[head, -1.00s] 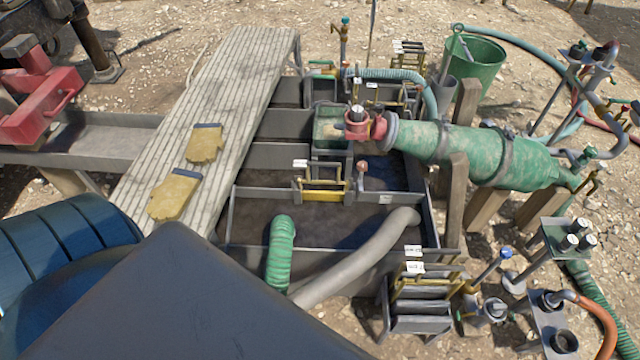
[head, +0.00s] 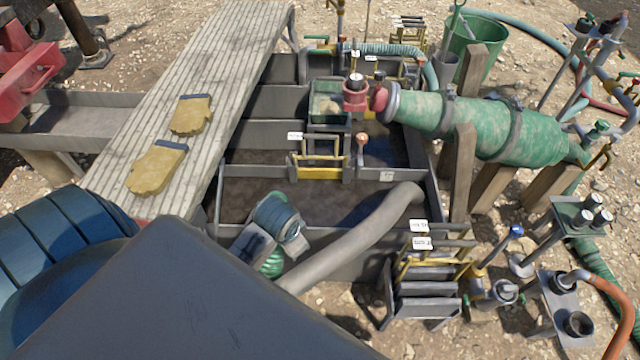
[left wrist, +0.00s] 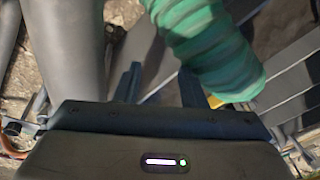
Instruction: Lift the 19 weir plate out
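A weir plate with a yellow handle frame (head: 320,172) stands upright in the divider of the mud tank (head: 232,192); a white tag sits at its upper left. More tagged plates (head: 425,290) stand in a rack at the tank's front right. The tag numbers are too small to read, so I cannot tell which is 19. In the left wrist view my left gripper (left wrist: 160,85) is open and empty, fingers apart beside the green hose (left wrist: 208,45). My right gripper is out of view.
A thick grey hose (head: 365,235) crosses the tank's front wall. A green cylinder (head: 475,122) on wooden posts stands at the right. A plank walkway (head: 225,75) with two yellow gloves (head: 157,167) runs along the left. Pipes and valves crowd the right front.

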